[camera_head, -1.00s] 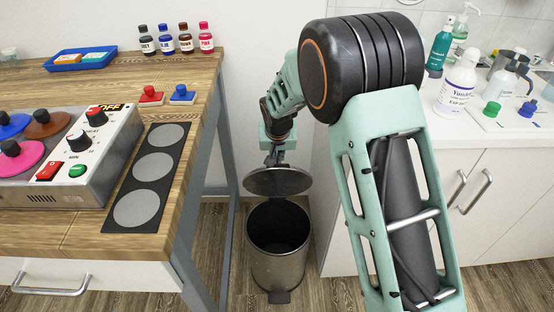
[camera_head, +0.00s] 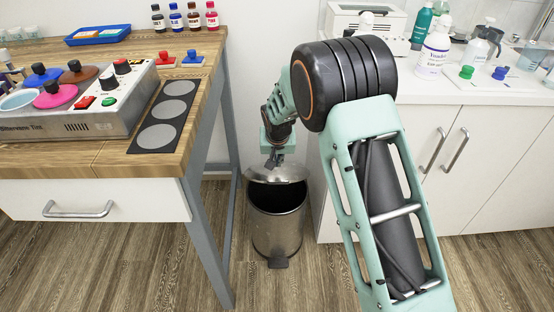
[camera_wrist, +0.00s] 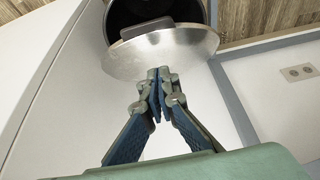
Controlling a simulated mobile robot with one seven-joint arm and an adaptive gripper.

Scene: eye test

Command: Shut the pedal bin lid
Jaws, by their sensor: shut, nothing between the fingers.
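The pedal bin (camera_head: 277,228) stands on the floor between the wooden bench and the white cabinet. Its round metal lid (camera_head: 277,174) is partly open, tilted up at the back over the dark opening. The pedal (camera_head: 278,262) sticks out at the front base. My gripper (camera_head: 274,161) is at the upper back side of the lid. In the wrist view my gripper (camera_wrist: 160,78) is shut and empty, its fingertips at the edge of the lid (camera_wrist: 160,55). They look to be touching or very near it; I cannot tell which.
The wooden bench (camera_head: 120,165) with its grey leg (camera_head: 205,235) stands close on the left. The white cabinet (camera_head: 480,150) with bottles on top is close on the right. The floor (camera_head: 130,265) in front of the bin is clear.

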